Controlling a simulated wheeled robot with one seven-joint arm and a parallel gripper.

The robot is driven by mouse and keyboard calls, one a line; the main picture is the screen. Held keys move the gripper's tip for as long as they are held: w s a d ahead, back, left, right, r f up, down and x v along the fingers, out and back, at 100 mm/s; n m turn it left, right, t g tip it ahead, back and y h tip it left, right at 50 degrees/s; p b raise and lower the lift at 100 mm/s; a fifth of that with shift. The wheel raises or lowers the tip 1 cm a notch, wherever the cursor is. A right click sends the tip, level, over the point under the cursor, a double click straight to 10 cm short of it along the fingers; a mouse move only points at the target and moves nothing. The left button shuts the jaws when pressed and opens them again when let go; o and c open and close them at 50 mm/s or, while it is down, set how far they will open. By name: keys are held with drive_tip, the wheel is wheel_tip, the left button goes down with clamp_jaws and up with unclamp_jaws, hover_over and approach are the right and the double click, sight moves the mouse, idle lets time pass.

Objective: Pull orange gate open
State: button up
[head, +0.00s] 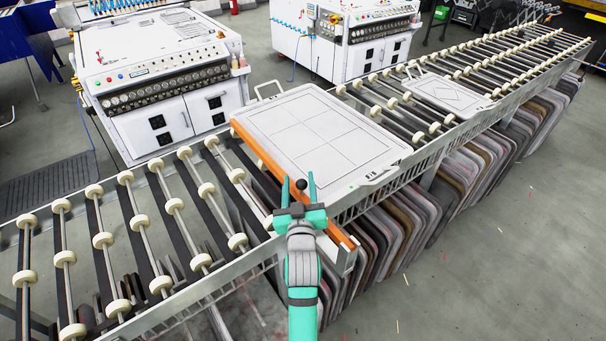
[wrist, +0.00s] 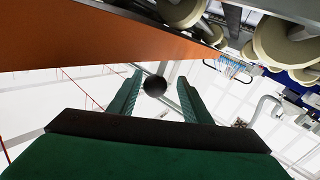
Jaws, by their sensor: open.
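The orange gate (head: 258,152) is a long bar lying across the roller conveyor, along the near-left side of a large white panel. In the wrist view the orange gate (wrist: 100,48) fills the upper left. A black ball knob (head: 301,184) stands near the gate's middle. My gripper (head: 298,180) is open, with one green finger on either side of the knob. The wrist view shows a dark ball (wrist: 154,86) between the two fingers of my gripper (wrist: 160,76), with space on both sides. Whether either finger touches it cannot be told. My gripper hides part of the gate.
The large white panel (head: 310,132) lies on the conveyor behind the gate. A smaller panel (head: 447,95) lies farther along. Rollers (head: 127,240) left of the gate are bare. White machines (head: 160,80) stand behind. Several plates (head: 460,165) hang under the conveyor. Floor at right is open.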

drive_tip(key=shift+w+d, duration=0.15)
drive_tip(key=shift+w, duration=0.75)
drive_tip(key=shift+w+d, duration=0.15)
drive_tip(key=shift+w, duration=0.7)
drive_tip(key=shift+c, duration=0.5)
